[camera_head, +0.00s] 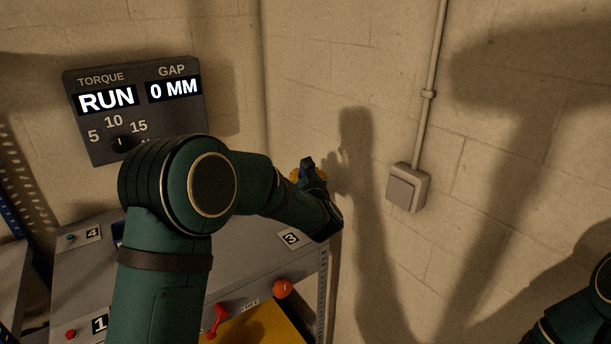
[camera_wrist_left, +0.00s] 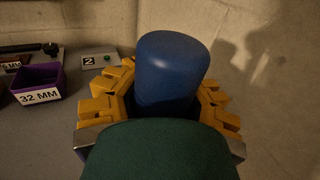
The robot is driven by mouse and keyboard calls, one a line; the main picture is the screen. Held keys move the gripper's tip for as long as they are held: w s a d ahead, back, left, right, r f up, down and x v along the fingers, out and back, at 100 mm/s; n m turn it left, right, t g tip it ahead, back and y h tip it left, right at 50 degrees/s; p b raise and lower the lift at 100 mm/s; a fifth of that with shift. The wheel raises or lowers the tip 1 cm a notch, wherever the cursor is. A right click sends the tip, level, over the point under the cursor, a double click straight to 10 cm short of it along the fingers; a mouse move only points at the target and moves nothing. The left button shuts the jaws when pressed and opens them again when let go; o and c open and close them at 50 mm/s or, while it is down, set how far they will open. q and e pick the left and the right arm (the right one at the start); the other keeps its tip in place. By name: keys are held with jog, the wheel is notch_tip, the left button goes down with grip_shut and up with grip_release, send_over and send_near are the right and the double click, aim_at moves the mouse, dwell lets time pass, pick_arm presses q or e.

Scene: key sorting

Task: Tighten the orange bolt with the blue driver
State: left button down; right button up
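The blue driver (camera_wrist_left: 172,70) shows in the left wrist view as a thick rounded blue cylinder. My left gripper (camera_wrist_left: 165,100) has yellow fingers on both sides of it, shut on it; its lower part is hidden by my green wrist. In the head view my left gripper (camera_head: 309,175) is a small patch of yellow and blue beyond my wrist, near the wall corner above the bench's back right. No bolt shows clearly; an orange-red round piece (camera_head: 282,289) sits at the bench's right, and I cannot tell if it is the bolt. My right gripper is out of view.
A wall panel (camera_head: 135,105) reads TORQUE RUN, GAP 0 MM. A grey switch box (camera_head: 408,187) is on the right wall. The grey bench has a red lever (camera_head: 218,320) and a yellow area (camera_head: 255,327). A purple 32 MM bin (camera_wrist_left: 36,84) is at left.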

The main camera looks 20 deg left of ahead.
pick_arm(q)
jog(key=shift+f, duration=0.1)
dwell(1.1)
jog(key=shift+f, duration=0.25)
dwell(0.8)
jog(key=shift+r, duration=0.1)
notch_tip(320, 180, up, 6)
jog(key=p, duration=0.2)
dwell(0.7)
dwell(1.5)
